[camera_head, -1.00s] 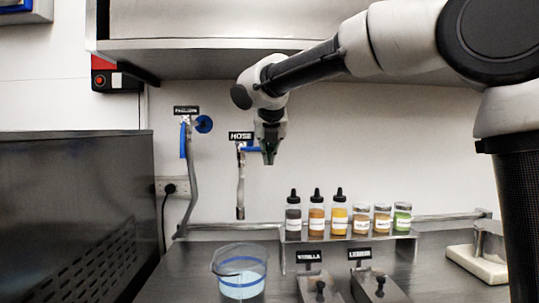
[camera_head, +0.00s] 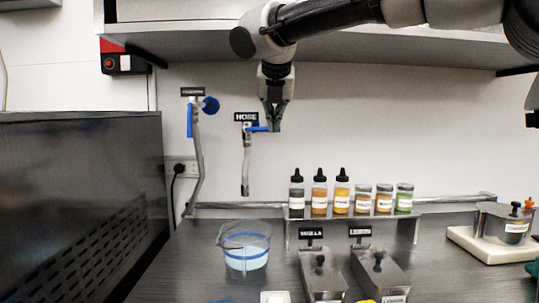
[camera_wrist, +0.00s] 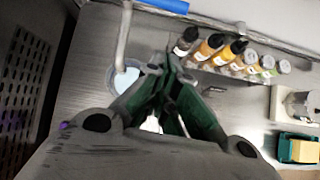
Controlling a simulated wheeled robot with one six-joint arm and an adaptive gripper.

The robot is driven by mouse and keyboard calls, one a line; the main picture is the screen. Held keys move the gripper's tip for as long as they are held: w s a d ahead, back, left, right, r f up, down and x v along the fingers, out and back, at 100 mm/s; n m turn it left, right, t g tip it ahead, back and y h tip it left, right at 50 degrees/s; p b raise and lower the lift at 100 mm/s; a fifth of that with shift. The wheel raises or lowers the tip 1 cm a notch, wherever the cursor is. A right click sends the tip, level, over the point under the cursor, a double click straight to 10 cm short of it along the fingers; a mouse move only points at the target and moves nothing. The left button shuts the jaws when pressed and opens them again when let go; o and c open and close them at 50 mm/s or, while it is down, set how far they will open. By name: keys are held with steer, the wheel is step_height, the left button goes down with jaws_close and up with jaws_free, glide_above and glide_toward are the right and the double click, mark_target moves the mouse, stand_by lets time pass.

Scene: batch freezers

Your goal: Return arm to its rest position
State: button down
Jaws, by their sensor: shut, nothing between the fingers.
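In the wrist view my green-padded gripper fingers (camera_wrist: 160,75) come together over the counter, between a bucket and a row of bottles. Whether the fingers touch the blue tap handle cannot be told.
A clear bucket (camera_head: 245,259) with blue liquid stands on the counter (camera_head: 190,265). Several bottles and jars (camera_head: 341,198) stand on a small rack. Two lidded metal containers (camera_head: 322,283) sit in front. A scale (camera_head: 475,245) stands right.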

steer(key=s+d+f+m+g, duration=0.2)
steer(key=s+d+f+m, duration=0.1)
steer(key=f+m, duration=0.4)
steer(key=s+d+f+m+g, duration=0.1)
steer(key=s+d+f+m, duration=0.3)
steer(key=m, duration=0.5)
steer(key=s+d+f+m, duration=0.6)
steer(key=s+d+m, duration=0.3)
steer(key=d, duration=0.4)
steer(key=s+d+f+m, duration=0.6)
steer(key=s+d+m, duration=0.4)
steer(key=s+d, duration=0.2)
steer(key=shift+d+f+g, duration=0.2)
steer(key=shift+d+g, duration=0.1)
steer(key=shift+d, duration=0.2)
steer(key=shift+s, duration=0.1)
